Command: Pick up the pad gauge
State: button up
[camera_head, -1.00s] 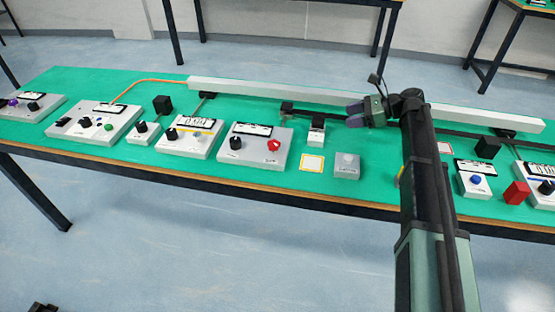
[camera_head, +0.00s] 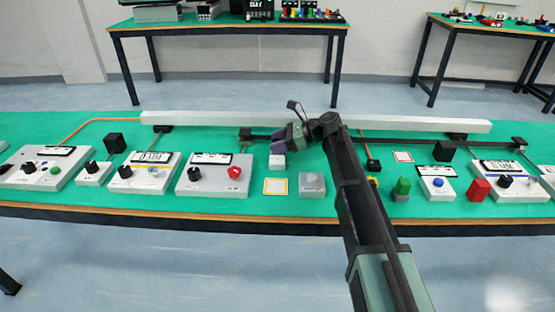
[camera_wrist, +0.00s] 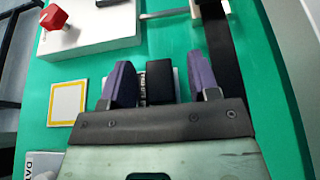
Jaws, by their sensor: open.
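A small white block with a dark top, which I take to be the pad gauge (camera_head: 277,162), stands on the green bench in the head view. In the wrist view its black top (camera_wrist: 159,82) shows between my two purple fingers, with pale parts at its sides. My gripper (camera_head: 285,140) is open over the block, with a finger on either side; it also shows in the wrist view (camera_wrist: 160,85). Gaps are visible between fingers and block. How deep the fingertips reach beside it is unclear, and no label on it can be read.
A yellow-bordered white pad (camera_head: 276,187) and a grey labelled block (camera_head: 312,184) lie in front. A grey box with a red knob (camera_head: 213,176) stands to the left. A long white rail (camera_head: 310,121) runs behind. A green block (camera_head: 403,187) and red block (camera_head: 479,189) stand right.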

grip_shut()
jog(key=shift+r, duration=0.1)
dwell(0.3)
notch_tip(320, 180, up, 20)
jog(key=p, duration=2)
